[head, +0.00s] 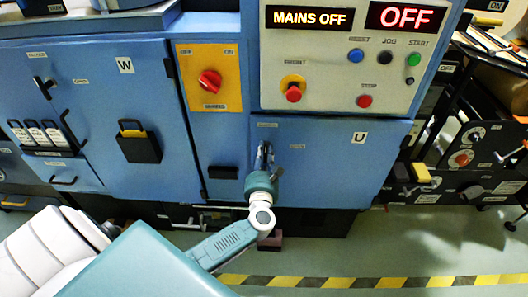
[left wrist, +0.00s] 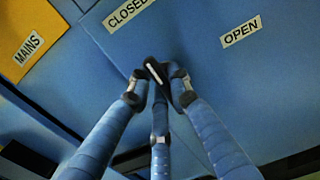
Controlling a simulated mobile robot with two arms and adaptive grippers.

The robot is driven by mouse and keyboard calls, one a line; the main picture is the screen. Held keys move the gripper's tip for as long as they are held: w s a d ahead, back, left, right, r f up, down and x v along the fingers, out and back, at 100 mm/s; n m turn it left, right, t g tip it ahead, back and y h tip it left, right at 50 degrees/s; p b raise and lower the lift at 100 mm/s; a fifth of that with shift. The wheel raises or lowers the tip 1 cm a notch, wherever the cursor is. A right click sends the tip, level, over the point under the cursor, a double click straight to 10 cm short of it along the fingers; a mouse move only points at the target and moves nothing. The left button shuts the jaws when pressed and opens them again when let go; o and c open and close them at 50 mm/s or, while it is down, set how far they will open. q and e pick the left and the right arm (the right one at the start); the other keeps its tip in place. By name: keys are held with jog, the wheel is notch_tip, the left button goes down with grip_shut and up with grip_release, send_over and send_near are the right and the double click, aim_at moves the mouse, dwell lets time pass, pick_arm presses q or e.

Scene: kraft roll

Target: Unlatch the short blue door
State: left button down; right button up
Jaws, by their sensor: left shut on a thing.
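The short blue door (head: 335,180) with a "U" label is below the control panel and looks flush with the cabinet. Its dark latch handle (left wrist: 155,72) is near the door's left side, partly hidden by my fingers. A "CLOSED" label (left wrist: 128,10) is above it and an "OPEN" label (left wrist: 241,31) is up to its right. In the left wrist view, the handle's light stripe slants up-left, roughly toward "CLOSED". My left gripper (head: 264,158) is at the latch, its fingers shut around the handle, also seen in the left wrist view (left wrist: 158,85). My right gripper is out of view.
The control panel (head: 335,55) above has lit "MAINS OFF" and "OFF" displays and several buttons. A red rotary switch (head: 210,82) on a yellow plate is to the left. Another blue door (head: 100,110), marked "W", is further left. Open floor (head: 420,245) lies at the front right.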

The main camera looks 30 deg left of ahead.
pick_arm(q)
jog(key=shift+m, duration=0.3)
jog(key=m, duration=0.2)
jog(key=m+p, duration=0.1)
jog(key=shift+w+d+r+m, duration=0.1)
jog(key=shift+d+m, duration=0.15)
jog(key=shift+m, duration=0.15)
jog(key=m, duration=0.2)
jog(key=m+p, duration=0.1)
jog(key=m, duration=0.1)
jog(key=shift+w+d+m, duration=0.15)
jog(key=shift+d+m, duration=0.05)
jog(key=shift+m, duration=0.1)
jog(key=m, duration=0.2)
jog(key=m+p, duration=0.1)
jog(key=m, duration=0.2)
jog(key=m+p, duration=0.1)
jog(key=m, duration=0.2)
jog(key=shift+w+d+f, duration=0.15)
jog(key=shift+d+f, duration=0.15)
jog(key=shift+f, duration=0.05)
jog(key=shift+m, duration=0.4)
jog(key=c, duration=1.6)
grip_release()
